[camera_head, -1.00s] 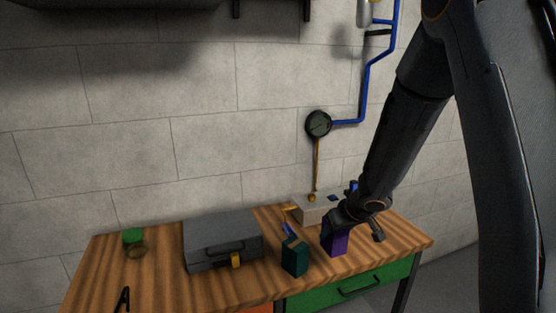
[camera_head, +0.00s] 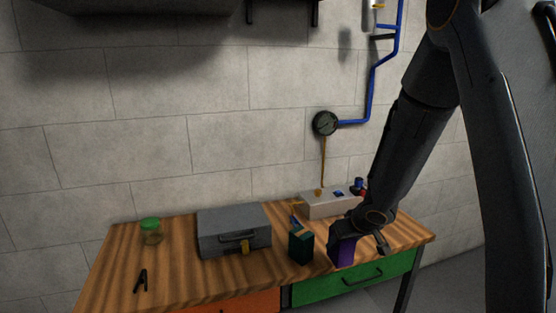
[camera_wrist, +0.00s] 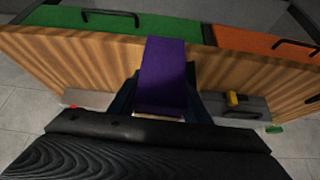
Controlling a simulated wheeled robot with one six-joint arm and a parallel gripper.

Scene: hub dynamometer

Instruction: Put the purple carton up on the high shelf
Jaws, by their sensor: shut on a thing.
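The purple carton (camera_head: 344,251) is at the front right of the wooden workbench in the head view. In the wrist view the purple carton (camera_wrist: 165,75) stands between the two fingers of my gripper (camera_wrist: 165,105), which is shut on it. In the head view my gripper (camera_head: 352,232) is partly hidden behind my own wrist. I cannot tell whether the carton's bottom touches the bench or is just above it. At the top of the head view a dark shelf-like edge with brackets (camera_head: 282,12) shows on the wall; its upper side is out of view.
The workbench (camera_head: 185,285) also bears a dark green carton (camera_head: 301,246) close left of the purple one, a grey toolbox (camera_head: 233,230), a green-lidded jar (camera_head: 151,230) and a pale box (camera_head: 327,203). A gauge (camera_head: 325,123) and blue pipe (camera_head: 370,90) are on the wall.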

